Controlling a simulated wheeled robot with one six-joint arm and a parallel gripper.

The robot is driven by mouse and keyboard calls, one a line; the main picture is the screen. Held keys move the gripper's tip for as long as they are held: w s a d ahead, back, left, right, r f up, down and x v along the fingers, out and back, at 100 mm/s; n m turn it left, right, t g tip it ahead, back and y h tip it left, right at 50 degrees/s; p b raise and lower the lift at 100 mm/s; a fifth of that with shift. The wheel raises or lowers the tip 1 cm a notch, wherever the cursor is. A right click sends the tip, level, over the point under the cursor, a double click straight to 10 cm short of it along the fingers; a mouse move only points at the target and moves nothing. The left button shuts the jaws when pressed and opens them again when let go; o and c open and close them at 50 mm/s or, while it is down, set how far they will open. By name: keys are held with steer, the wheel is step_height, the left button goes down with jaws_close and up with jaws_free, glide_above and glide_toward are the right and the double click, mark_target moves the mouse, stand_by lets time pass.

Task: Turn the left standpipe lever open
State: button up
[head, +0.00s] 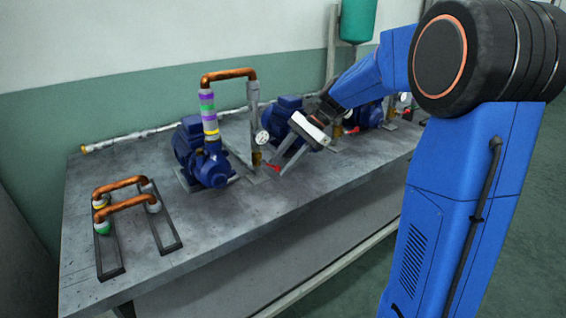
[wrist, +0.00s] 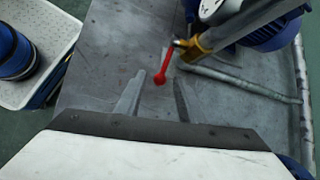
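The left standpipe (head: 254,112) rises from the bench beside a blue pump, with a brass valve (head: 256,158) at its foot. Its red lever (head: 272,168) sticks out from the valve towards the front right in the head view. In the wrist view the lever (wrist: 167,58) runs from the brass valve (wrist: 190,48) down to a round red knob. My gripper (wrist: 158,77) is open, its two fingers spread either side of the knob, with a gap showing on both sides. In the head view my gripper (head: 277,167) is low over the bench at the lever's end.
A blue pump (head: 204,155) with a copper pipe (head: 228,75) stands left of the standpipe. Two copper pipe pieces (head: 125,202) rest on a rack at the bench's left. More blue pumps (head: 283,108) stand behind my arm. The bench front (head: 215,215) is clear.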

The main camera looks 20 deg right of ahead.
steer(key=v, duration=1.7)
steer(key=shift+d, duration=0.15)
steer(key=shift+r, duration=0.1)
